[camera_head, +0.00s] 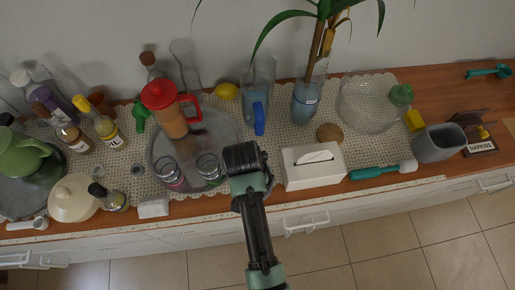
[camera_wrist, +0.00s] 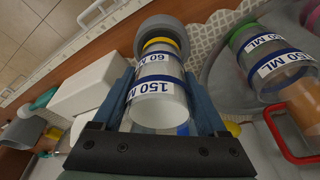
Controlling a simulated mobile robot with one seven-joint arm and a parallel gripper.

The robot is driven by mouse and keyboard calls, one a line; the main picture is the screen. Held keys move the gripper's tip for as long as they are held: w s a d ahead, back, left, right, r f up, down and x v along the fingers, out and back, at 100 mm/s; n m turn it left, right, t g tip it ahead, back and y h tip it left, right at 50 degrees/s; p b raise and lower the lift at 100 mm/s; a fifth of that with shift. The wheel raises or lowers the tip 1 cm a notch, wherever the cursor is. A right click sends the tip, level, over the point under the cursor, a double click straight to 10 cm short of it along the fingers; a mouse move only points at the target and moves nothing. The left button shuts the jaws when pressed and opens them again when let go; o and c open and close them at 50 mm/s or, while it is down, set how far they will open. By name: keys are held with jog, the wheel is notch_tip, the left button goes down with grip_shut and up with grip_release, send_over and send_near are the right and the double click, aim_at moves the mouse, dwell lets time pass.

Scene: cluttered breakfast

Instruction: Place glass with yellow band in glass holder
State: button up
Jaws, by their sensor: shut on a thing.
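My gripper (camera_wrist: 160,80) is shut on the glass with yellow band (camera_wrist: 160,100), its fingers on either side of the clear wall. The glass has blue measuring bands, its open rim faces the wrist camera and its yellow band is at the far end. A round grey holder (camera_wrist: 146,32) shows around that far end. I cannot tell whether the glass is seated inside it or still above it. In the head view my gripper (camera_head: 242,160) is right of the tray, near the counter's front, and hides the held glass and the holder.
A round tray (camera_head: 228,130) to the left bears a red-lidded pitcher (camera_head: 168,112) and two banded glasses, one (camera_head: 208,166) close to my gripper. A white tissue box (camera_head: 312,166) stands close on the right. A potted plant (camera_head: 305,102) and blue-handled jug (camera_head: 257,100) stand behind.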

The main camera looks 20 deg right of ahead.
jog(key=shift+f, duration=1.6)
jog(key=shift+f, duration=0.15)
jog(key=o, duration=1.4)
jog(key=shift+o, duration=0.2)
